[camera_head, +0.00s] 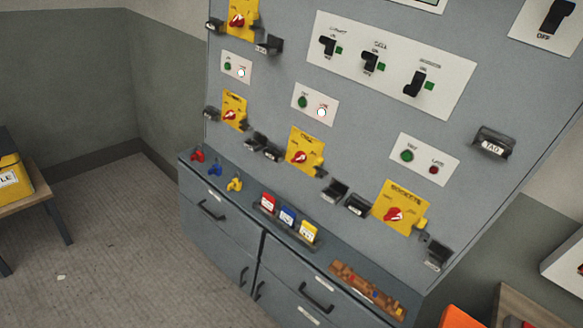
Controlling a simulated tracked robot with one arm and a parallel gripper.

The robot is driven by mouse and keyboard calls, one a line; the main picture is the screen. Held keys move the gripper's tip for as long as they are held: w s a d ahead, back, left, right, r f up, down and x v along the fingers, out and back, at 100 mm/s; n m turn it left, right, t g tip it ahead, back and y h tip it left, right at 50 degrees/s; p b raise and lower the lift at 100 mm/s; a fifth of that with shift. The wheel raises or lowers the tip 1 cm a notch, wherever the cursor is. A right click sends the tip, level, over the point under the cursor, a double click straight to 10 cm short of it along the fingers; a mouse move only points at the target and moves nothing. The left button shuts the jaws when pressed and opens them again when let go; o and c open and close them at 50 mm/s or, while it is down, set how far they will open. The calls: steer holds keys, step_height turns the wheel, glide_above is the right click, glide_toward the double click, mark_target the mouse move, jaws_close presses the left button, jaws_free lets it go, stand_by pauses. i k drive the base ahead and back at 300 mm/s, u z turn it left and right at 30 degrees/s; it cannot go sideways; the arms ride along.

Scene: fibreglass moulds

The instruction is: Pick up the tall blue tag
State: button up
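The blue tag (287,215) stands upright in a dark holder (262,213) on the ledge of the grey cabinet. It has a white label on its face. It is between a red tag (267,201) on its left and a yellow tag (308,232) on its right. The three look about equally tall. A smaller blue item (214,170) sits farther left on the ledge, between a red one (197,155) and a yellow one (235,184). My gripper is not in view.
The grey panel (375,140) rises behind the ledge with switches and yellow isolators (305,150). A brown tray (368,285) with small pieces lies right on the ledge. Drawers with handles are below. A wooden table (32,190) with a yellow box stands left. Floor (90,250) between is open.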

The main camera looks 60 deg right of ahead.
mark_target(287, 216)
steer(key=z, duration=0.5)
steer(key=i, duration=1)
steer(key=z, duration=1.15)
steer(key=i, duration=0.45)
steer(key=z, duration=0.3)
